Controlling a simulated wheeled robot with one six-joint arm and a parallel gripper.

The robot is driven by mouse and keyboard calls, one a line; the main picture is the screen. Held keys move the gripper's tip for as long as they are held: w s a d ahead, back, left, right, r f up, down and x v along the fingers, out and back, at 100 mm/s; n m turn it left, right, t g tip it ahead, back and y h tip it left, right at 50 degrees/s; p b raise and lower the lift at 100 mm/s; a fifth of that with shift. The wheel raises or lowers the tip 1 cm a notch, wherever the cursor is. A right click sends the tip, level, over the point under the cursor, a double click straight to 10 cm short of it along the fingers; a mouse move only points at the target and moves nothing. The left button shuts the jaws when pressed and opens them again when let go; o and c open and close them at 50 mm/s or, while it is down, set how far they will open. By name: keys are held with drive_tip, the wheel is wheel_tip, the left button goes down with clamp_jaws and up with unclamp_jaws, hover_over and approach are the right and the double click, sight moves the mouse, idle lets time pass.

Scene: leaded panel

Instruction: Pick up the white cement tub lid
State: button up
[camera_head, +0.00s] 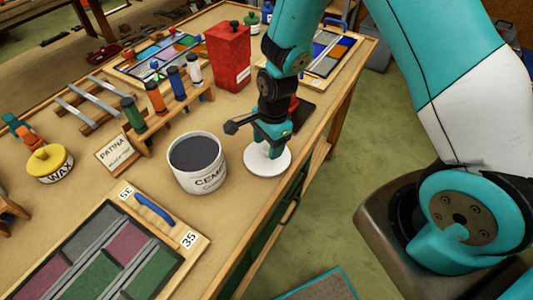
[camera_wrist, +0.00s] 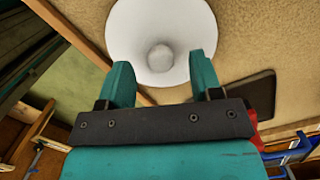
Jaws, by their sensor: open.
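The white cement tub lid (camera_head: 280,163) lies on the workbench close to its right edge, beside the open cement tub (camera_head: 197,165) full of dark grey cement. In the wrist view the lid (camera_wrist: 135,30) is a white disc with a round knob (camera_wrist: 160,57) at its middle. My gripper (camera_head: 266,150) is over the lid and hides part of it in the head view. In the wrist view my gripper (camera_wrist: 162,78) is open, with one finger on each side of the knob's line and nothing between them. I cannot tell the exact height of the fingertips above the lid.
A red box (camera_head: 227,58) and a rack of coloured bottles (camera_head: 153,100) stand behind the tub. A wax tin (camera_head: 48,163) is at the left, and a leaded panel (camera_head: 95,260) lies in front. A dark flat pad (camera_wrist: 240,97) lies near the lid.

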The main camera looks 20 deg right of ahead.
drive_tip(key=shift+a+f, duration=0.15)
drive_tip(key=shift+f, duration=1)
drive_tip(key=c, duration=1)
drive_tip(key=shift+r, duration=0.1)
